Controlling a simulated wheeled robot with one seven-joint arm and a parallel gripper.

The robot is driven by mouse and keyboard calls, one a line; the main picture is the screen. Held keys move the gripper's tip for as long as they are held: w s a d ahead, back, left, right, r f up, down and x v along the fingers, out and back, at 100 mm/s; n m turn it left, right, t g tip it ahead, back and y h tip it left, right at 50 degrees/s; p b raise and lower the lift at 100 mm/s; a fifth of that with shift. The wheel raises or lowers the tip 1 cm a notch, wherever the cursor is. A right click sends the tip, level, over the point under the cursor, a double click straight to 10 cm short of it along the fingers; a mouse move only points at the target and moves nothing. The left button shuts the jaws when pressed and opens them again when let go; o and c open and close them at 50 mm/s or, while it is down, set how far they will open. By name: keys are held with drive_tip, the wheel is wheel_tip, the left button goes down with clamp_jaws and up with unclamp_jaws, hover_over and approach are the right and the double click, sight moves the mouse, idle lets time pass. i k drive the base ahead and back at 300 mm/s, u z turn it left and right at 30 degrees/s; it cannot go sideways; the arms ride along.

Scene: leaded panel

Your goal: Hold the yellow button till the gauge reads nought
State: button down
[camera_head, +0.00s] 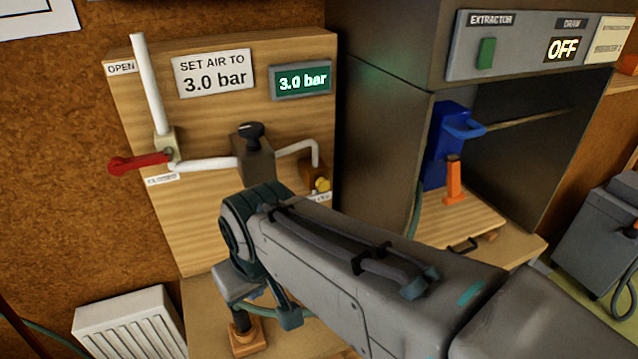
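The yellow button (322,185) sits on a small brown block at the lower right of the wooden panel (210,225), at the end of the white pipe. A small label below it is partly hidden by my arm. The gauge (302,81) is a green display at the panel's upper right and reads 3.0 bar. My arm crosses in front of the panel's lower part. Its wrist end is left of and below the button, apart from it in the picture.
A sign (213,80) reads SET AIR TO 3.0 bar. A red lever (138,163) points left, near the CLOSED label. A black knob (251,131) tops the regulator. Right stands the extractor cabinet (385,75), its display reading OFF. A white radiator (130,325) is lower left.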

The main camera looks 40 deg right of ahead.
sight(322, 183)
drive_tip(key=k, duration=0.5)
drive_tip(key=u, duration=0.7)
drive_tip(key=i, duration=0.3)
drive_tip(key=z, duration=1.2)
